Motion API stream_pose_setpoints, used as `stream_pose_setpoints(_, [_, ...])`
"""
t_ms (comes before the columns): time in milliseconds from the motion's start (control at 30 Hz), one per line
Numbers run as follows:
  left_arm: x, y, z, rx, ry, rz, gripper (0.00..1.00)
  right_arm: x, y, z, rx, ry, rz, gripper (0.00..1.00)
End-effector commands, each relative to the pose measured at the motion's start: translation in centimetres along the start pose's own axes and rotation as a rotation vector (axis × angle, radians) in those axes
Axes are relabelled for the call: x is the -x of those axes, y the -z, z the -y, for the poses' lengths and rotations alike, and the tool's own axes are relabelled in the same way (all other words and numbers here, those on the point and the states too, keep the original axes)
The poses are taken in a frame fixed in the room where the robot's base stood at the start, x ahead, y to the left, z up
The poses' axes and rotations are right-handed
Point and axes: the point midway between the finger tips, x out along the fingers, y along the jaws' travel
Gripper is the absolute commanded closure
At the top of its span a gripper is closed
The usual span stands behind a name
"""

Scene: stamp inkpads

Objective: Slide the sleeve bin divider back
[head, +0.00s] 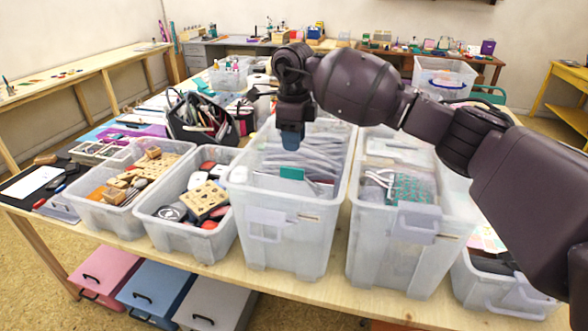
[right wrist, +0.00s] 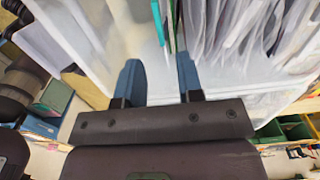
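The sleeve bin (head: 285,243) is a tall translucent bin in the middle of the table, filled with clear and grey sleeves (head: 305,152). A divider with a teal tab (head: 291,173) stands among the sleeves in its front part. In the right wrist view a thin teal edge (right wrist: 172,25) runs just beyond the gap between my fingertips. My right gripper (head: 291,142) points down over the bin, behind the teal tab in the picture. Its two blue fingers (right wrist: 160,68) are apart, with nothing visibly clamped. I cannot tell whether they touch the divider. My left gripper is not in view.
A second tall bin (head: 385,260) stands close on the right, under my right arm. A bin of stamps and inkpads (head: 180,235) and a bin of wooden stamps (head: 112,218) stand on the left. A black bag (head: 190,127) is behind. Little free table shows.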

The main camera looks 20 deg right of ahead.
Motion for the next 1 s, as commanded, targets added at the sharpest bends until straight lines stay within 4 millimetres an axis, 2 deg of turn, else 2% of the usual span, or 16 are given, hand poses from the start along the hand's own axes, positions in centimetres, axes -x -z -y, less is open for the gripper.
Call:
stream_pose_setpoints(100, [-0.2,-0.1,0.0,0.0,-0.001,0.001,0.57,-2.3,-0.1,-0.1,0.001,-0.005,-0.001,0.66])
stream_pose_setpoints(300, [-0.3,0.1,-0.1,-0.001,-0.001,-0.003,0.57,-5.6,-0.1,-0.1,0.001,-0.004,0.001,0.66])
stream_pose_setpoints(500, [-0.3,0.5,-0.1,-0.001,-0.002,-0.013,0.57,-7.9,-0.1,-0.1,0.002,-0.003,0.003,0.66])
stream_pose_setpoints(700, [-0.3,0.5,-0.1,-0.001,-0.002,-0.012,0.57,-8.8,-0.1,-0.1,0.001,-0.002,0.003,0.66])
stream_pose_setpoints(967, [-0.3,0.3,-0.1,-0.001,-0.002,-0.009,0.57,-8.8,-0.1,-0.1,0.001,-0.001,0.003,0.66])
stream_pose_setpoints(1000, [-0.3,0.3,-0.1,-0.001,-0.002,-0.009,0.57,-8.8,-0.1,-0.1,0.001,-0.001,0.003,0.72])
